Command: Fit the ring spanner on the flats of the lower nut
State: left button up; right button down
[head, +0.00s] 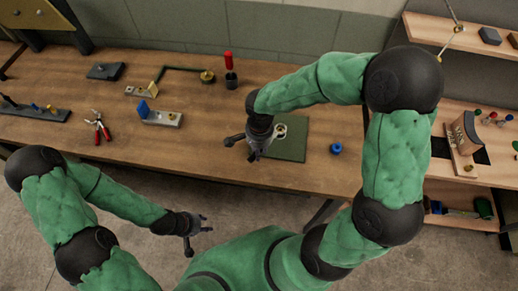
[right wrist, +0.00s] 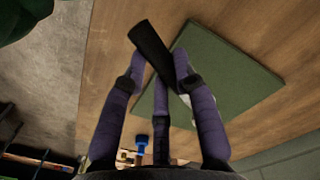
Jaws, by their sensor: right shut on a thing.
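My right gripper (head: 256,146) hangs over the left edge of a green mat on the bench. In the right wrist view its fingers (right wrist: 158,78) are shut on a black bar (right wrist: 152,45), which looks like the handle of the ring spanner. A short silver part shows at the bar's lower end, and the rest is hidden behind a finger. A pale ring (head: 280,130) shows over the mat; I cannot tell whether it belongs to the spanner. My left gripper (head: 197,232) is open and empty in front of the bench. I cannot single out the lower nut.
The green mat (head: 291,150) lies mid-bench, with a blue part (head: 336,149) to its right. A green pipe with a brass fitting (head: 207,77), a red-handled tool (head: 229,62), a blue-ended bracket (head: 162,117) and red pliers (head: 98,125) stand left. Shelves are at right.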

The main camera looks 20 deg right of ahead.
jog(key=shift+f+b, duration=1.2)
jog(key=shift+f, duration=0.05)
jog(key=shift+w, duration=0.1)
jog(key=shift+w+a+m+b, duration=0.35)
jog(key=shift+w+m+b, duration=0.3)
jog(key=shift+w+m, duration=0.1)
jog(key=shift+w+a+m+b, duration=0.35)
jog(key=shift+w+m+b, duration=0.25)
jog(key=shift+w+m, duration=0.1)
jog(key=shift+s+d+n, duration=0.1)
jog(key=shift+s+n, duration=0.15)
jog(key=shift+s+d+n, duration=0.1)
jog(key=shift+s+n, duration=0.2)
jog(key=shift+s, duration=0.1)
dwell(0.8)
jog(key=c, duration=0.9)
grip_release()
